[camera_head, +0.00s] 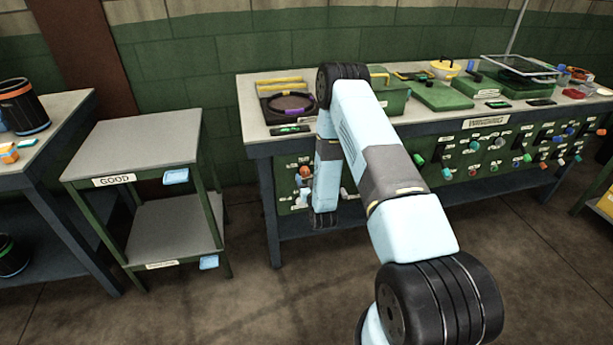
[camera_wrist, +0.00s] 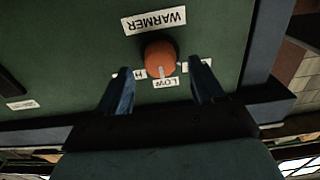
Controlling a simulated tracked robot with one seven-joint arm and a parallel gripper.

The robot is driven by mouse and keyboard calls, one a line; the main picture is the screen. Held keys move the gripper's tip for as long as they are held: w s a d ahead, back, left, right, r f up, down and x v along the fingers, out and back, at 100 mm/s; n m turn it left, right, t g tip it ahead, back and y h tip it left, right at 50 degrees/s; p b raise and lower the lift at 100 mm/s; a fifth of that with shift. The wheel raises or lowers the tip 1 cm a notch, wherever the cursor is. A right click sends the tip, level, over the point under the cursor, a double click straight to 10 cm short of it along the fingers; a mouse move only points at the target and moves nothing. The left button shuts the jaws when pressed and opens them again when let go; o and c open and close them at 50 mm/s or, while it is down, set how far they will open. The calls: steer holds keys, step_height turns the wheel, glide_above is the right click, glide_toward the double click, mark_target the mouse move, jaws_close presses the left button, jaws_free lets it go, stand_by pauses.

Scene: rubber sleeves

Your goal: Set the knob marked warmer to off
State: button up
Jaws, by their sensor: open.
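The warmer knob (camera_wrist: 160,58) is a round orange knob on a green panel in the wrist view, which appears upside down. The WARMER label (camera_wrist: 153,20) sits at its top in the picture. The knob's pale pointer line aims at the LOW label (camera_wrist: 165,82). Two other labels beside it are partly hidden by my fingers; one shows an H. My gripper (camera_wrist: 162,72) is open, one finger on each side of the knob, with visible gaps. In the head view my forearm hangs before the panel's left end, near an orange knob (camera_head: 305,171).
The workbench (camera_head: 257,132) carries trays and green boxes on top. Several other knobs and switches fill its front panel to the right, under a WINDING label (camera_head: 486,122). A small shelf stand marked GOOD (camera_head: 140,148) stands left. Floor between them is clear.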

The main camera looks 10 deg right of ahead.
steer(key=shift+w, duration=1.2)
steer(key=c, duration=1)
steer(key=n, duration=0.6)
steer(key=shift+a, duration=0.25)
steer(key=shift+s+f+n, duration=0.1)
steer(key=shift+f+n, duration=0.05)
steer(key=shift+n, duration=1.75)
steer(key=shift+a, duration=0.1)
